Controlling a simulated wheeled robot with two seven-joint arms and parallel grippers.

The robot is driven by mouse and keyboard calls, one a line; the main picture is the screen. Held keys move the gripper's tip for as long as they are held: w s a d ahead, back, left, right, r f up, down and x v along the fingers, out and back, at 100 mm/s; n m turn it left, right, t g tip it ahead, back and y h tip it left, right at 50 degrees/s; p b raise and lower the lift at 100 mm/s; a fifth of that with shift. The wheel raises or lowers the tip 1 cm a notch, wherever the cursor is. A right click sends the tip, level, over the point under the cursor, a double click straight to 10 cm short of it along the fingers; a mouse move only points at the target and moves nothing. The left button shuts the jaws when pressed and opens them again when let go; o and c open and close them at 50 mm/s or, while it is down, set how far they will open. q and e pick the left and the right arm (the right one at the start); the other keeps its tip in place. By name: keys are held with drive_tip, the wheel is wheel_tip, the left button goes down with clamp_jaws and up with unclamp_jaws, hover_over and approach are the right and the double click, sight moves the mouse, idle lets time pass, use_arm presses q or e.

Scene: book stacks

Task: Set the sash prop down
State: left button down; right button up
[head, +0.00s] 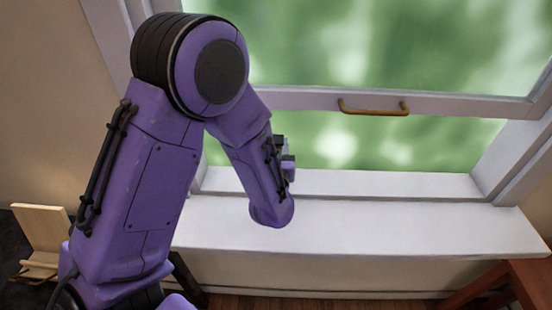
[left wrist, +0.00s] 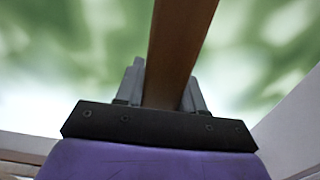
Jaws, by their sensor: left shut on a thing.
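The sash prop (left wrist: 183,40) is a brown wooden bar in the left wrist view. It stands between the two grey fingers of my left gripper (left wrist: 164,82), which is shut on it, and it runs up out of the picture. In the head view only a small part of the left gripper (head: 288,165) shows beside my purple forearm, in front of the window. The prop cannot be made out there. The window sash (head: 300,100) is up, with an opening between its bottom rail and the white sill (head: 370,228). My right gripper is not in view.
A brass-coloured handle (head: 373,108) is fixed to the sash rail. The sill's visible part is bare. A light wooden stand (head: 42,228) is at the lower left, and a reddish-brown wooden piece of furniture (head: 530,280) is at the lower right.

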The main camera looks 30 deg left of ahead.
use_arm(q)
drive_tip(key=shift+f, duration=0.3)
drive_tip(key=c, duration=0.7)
unclamp_jaws()
drive_tip(key=shift+r+p, duration=0.25)
drive_tip(key=shift+p, duration=0.05)
drive_tip(key=p+v, duration=0.4)
drive_tip(key=v, duration=0.8)
drive_tip(key=shift+d+f, duration=0.1)
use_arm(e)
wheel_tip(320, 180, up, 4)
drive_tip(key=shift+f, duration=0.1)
